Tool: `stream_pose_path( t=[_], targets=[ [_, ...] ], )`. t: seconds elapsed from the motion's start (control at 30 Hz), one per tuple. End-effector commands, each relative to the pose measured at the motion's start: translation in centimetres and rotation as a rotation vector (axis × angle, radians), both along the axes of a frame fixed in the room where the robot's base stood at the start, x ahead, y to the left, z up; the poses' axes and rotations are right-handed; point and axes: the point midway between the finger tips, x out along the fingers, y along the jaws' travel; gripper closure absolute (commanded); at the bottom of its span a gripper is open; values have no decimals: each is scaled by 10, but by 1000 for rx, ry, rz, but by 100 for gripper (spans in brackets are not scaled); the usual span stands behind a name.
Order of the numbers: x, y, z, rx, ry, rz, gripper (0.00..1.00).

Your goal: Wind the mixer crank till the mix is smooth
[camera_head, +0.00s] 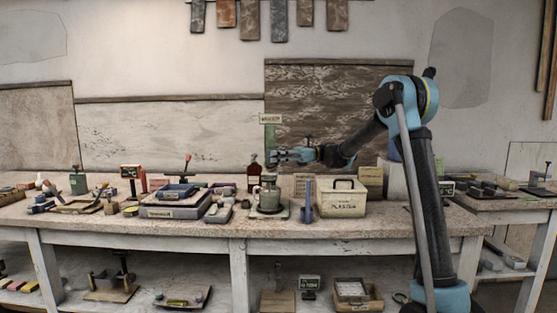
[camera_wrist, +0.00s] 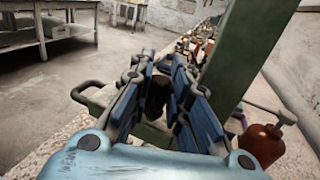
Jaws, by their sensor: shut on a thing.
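My gripper (camera_head: 274,156) reaches in from the right at the post's height. In the wrist view my gripper (camera_wrist: 162,66) has its blue fingers closed around a dark knob (camera_wrist: 157,98), which looks like the crank's grip. The green post (camera_wrist: 238,62) rises close on the right there. The crank arm is mostly hidden by the fingers. The mix inside the pot cannot be seen.
A plaster box (camera_head: 343,198) and a blue upright (camera_head: 308,198) stand right of the pot. A dark bottle (camera_head: 254,172) stands behind it; a red-brown bottle (camera_wrist: 262,145) is near my gripper in the wrist view. Trays and tools (camera_head: 178,198) crowd the left.

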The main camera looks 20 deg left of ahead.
Motion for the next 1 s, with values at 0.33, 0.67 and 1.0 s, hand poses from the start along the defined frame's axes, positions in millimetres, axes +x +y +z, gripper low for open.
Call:
stream_pose_path(
  t=[0.33,0.67,1.0],
  targets=[
    [2,0,1,1,1,6,100],
    [1,1,0,1,1,6,62],
    [1,1,0,0,0,7,62]
  ],
)
